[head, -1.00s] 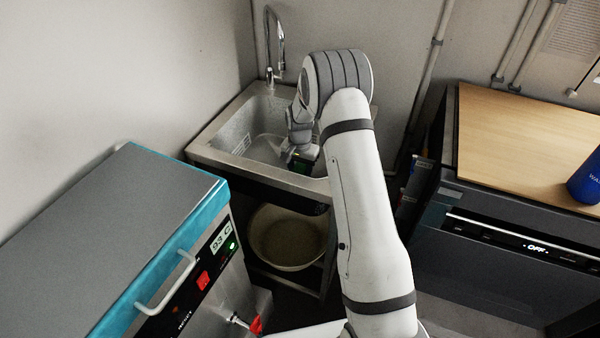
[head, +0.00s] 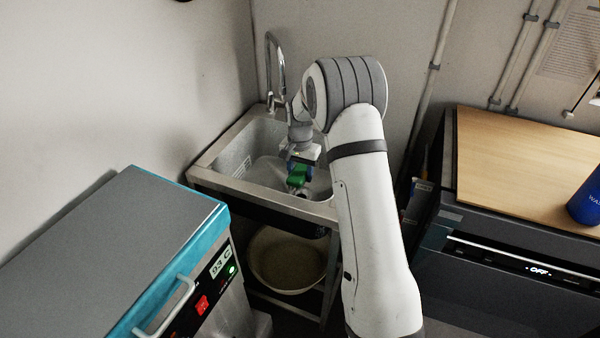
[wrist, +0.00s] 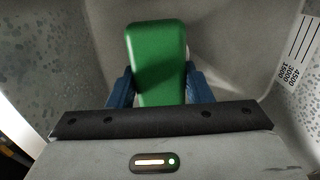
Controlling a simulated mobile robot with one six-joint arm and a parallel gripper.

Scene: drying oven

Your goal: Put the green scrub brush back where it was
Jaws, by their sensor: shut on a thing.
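The green scrub brush (wrist: 157,60) is between the blue fingers of my gripper (wrist: 160,88) in the wrist view. My gripper is shut on it. In the head view, the green brush (head: 298,176) shows below my gripper (head: 299,170), over the basin of the metal sink (head: 232,150). The brush's underside is hidden, and I cannot tell whether it touches the basin.
A tall tap (head: 275,65) stands at the sink's back. A pale bowl (head: 285,262) sits on the shelf below. The grey and teal oven (head: 120,250) is at left. A wooden top (head: 520,155) with a blue bottle (head: 588,195) is at right.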

